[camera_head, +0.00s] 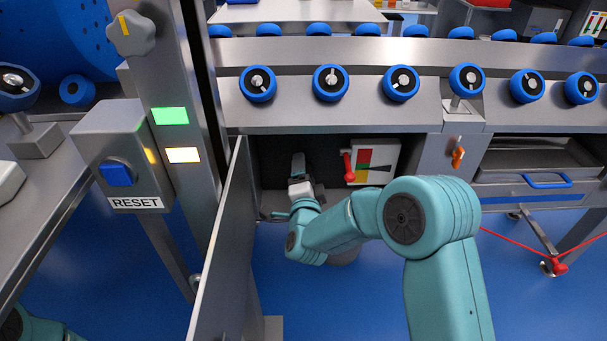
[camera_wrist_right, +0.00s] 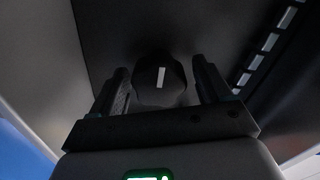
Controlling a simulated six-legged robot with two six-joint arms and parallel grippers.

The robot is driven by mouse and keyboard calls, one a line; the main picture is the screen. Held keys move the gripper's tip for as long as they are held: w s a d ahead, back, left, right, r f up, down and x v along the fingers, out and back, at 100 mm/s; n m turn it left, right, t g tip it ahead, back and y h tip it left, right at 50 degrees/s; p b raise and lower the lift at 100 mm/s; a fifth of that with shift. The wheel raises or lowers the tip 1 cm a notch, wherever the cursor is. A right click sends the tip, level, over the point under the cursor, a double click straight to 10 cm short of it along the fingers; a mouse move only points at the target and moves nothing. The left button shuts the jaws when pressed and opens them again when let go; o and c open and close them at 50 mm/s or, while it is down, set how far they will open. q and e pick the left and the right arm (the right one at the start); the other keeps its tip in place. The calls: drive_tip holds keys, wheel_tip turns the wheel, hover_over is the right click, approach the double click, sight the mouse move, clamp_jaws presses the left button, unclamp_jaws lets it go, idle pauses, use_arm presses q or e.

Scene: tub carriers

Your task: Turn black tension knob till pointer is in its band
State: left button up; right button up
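The black knob (camera_wrist_right: 172,92) with a white mark shows in the right wrist view, between the two fingers of my right gripper (camera_wrist_right: 162,78). The fingers are open, one on each side of the knob, with a gap visible at each. In the head view my right gripper (camera_head: 299,170) reaches into an open compartment under the machine, and the knob cannot be made out there. A white panel (camera_head: 386,151) with a red, yellow and green scale (camera_head: 365,157) is to its right; a dark wedge, perhaps the pointer, lies on its lower right. My left gripper is out of view.
An open metal door (camera_head: 226,245) stands close on the left of my right arm. A red handle (camera_head: 349,166) juts out beside the scale. A RESET box (camera_head: 118,140) and a lit post (camera_head: 180,125) stand at left. An orange lever (camera_head: 458,155) is at right.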

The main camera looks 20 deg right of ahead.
drive_tip(key=shift+s+a, duration=0.1)
drive_tip(key=v, duration=1.6)
